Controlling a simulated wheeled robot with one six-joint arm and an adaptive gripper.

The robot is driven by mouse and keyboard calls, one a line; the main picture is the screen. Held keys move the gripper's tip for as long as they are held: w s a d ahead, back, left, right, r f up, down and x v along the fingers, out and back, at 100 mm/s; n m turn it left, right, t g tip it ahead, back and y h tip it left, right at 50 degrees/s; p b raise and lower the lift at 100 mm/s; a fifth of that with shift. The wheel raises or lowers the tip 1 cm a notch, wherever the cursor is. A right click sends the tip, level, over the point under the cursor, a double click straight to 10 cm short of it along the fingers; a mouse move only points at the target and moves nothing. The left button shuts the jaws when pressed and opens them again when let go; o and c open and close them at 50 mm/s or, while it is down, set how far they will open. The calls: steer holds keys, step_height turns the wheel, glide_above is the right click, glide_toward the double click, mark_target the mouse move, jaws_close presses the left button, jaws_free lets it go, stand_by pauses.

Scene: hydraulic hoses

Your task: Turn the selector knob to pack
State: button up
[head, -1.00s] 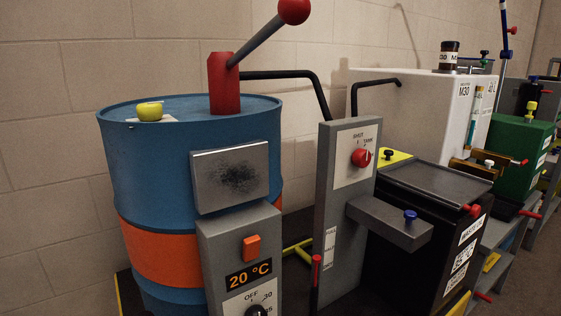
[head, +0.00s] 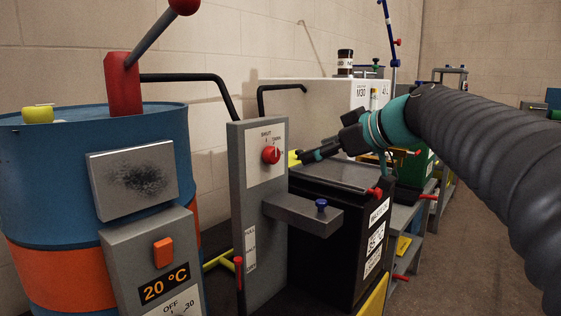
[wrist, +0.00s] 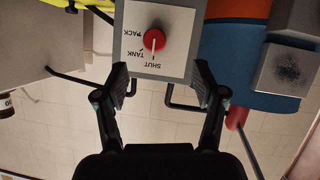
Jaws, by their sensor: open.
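The red selector knob (head: 271,155) is on a white label plate at the top of a grey upright panel. In the wrist view the knob (wrist: 154,38) shows upside down, with SHUT, TANK and PACK around it. Its white pointer line points down in that picture, towards the space between TANK and SHUT; I cannot tell exactly which it marks. My gripper (head: 307,153) is to the right of the knob in the head view, apart from it. In the wrist view my gripper (wrist: 163,76) has its fingers spread wide and empty, with the knob beyond the tips.
A grey shelf with a blue knob (head: 321,204) juts out below the selector. A black box (head: 340,222) stands to the right, under my gripper. A blue and orange drum (head: 60,160) and a black pipe (head: 205,80) are at left. Open floor lies at right.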

mark_target(275, 154)
steer(key=shift+n+y, duration=0.3)
steer(key=shift+n, duration=0.1)
steer(key=x, duration=0.4)
steer(key=w+r+p+x, duration=0.1)
steer(key=x, duration=0.9)
steer(key=shift+w+r+p, duration=0.25)
steer(key=shift+r+p, duration=0.1)
steer(key=c, duration=1.1)
